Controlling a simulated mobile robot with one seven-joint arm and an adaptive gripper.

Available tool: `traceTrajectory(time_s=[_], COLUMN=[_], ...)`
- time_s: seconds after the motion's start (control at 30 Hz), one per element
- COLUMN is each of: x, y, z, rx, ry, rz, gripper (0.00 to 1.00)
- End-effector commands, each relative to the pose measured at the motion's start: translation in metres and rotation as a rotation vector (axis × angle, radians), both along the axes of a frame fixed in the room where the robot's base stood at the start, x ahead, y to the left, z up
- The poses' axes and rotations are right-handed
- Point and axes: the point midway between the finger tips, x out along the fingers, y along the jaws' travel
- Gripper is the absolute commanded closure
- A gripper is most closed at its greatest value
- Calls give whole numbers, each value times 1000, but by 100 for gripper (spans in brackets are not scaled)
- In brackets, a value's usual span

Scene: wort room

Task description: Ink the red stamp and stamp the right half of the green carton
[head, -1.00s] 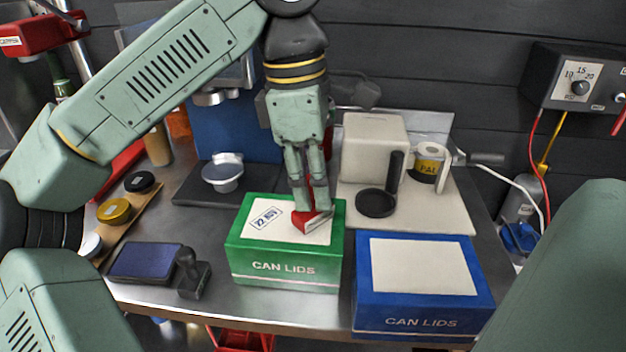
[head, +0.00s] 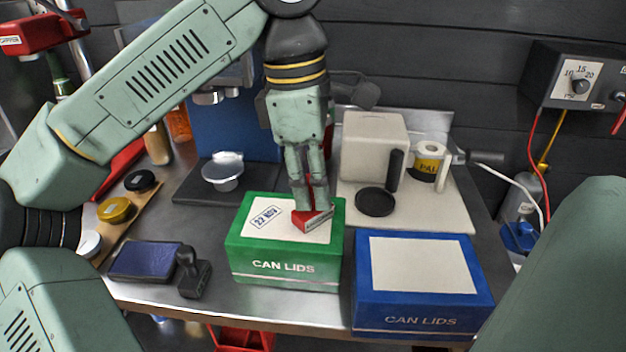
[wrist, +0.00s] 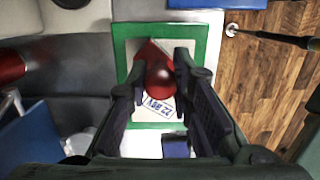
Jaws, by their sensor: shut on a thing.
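My gripper (head: 309,205) is shut on the red stamp (head: 312,219), holding it by its handle. The red stamp's base is at the right half of the white top panel of the green carton (head: 286,270), low over it or touching; I cannot tell which. The left half of that panel bears a printed "22 NOV" mark (head: 266,217). In the wrist view the red stamp (wrist: 159,78) is between the fingers, above the green carton (wrist: 120,42), and the mark shows beside it. Whether ink lies under the stamp is hidden. The blue ink pad (head: 145,261) lies at the left.
A black stamp (head: 194,274) stands beside the ink pad. A blue carton (head: 424,318) with a blank white top stands right of the green one. A can seamer-like blue machine (head: 238,135) and a grey-white block (head: 374,145) stand behind.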

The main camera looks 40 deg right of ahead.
Motion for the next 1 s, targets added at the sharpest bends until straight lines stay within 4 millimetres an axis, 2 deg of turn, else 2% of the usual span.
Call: traceTrajectory(time_s=[0.27, 1.0], x=[0, 0], y=[0, 0], z=[5, 66], rx=[4, 2], ry=[1, 1], rz=[-1, 0], gripper=[97, 97])
